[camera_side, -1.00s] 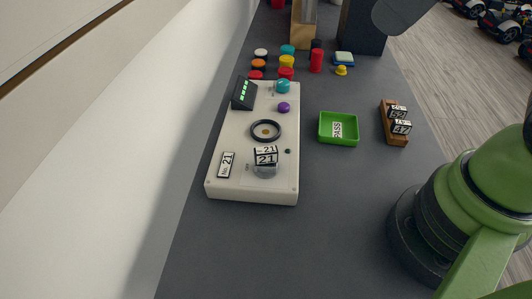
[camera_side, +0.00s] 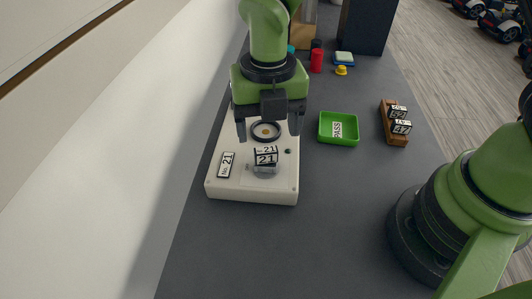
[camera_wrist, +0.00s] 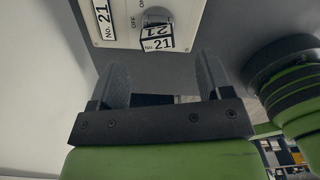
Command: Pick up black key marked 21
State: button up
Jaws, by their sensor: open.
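The black key marked 21 (camera_side: 266,156) has white number labels and sits upright on a grey knob at the near end of the white panel box (camera_side: 230,193). It also shows in the wrist view (camera_wrist: 157,40), with ON and OFF printed beside the knob. My gripper (camera_side: 270,130) is open and empty above the panel, behind the key in the side view, with its fingers pointing down and apart. The gripper's fingers also show in the wrist view (camera_wrist: 168,82), clear of the key. A plate marked No. 21 (camera_side: 226,165) lies on the panel left of the key.
A green tray (camera_side: 339,141) with a PASS label stands right of the panel. A wooden rack (camera_side: 393,138) holds black keys marked 52 and 47. A red cylinder (camera_side: 317,61) and a yellow button (camera_side: 341,71) stand at the back. The near table is clear.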

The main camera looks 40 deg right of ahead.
aim_at(266, 150)
notch_tip(266, 150, down, 6)
jog(key=shift+a+f, duration=0.1)
jog(key=shift+a, duration=0.05)
dwell(0.3)
jog(key=c, duration=1.1)
jog(key=shift+o, duration=0.2)
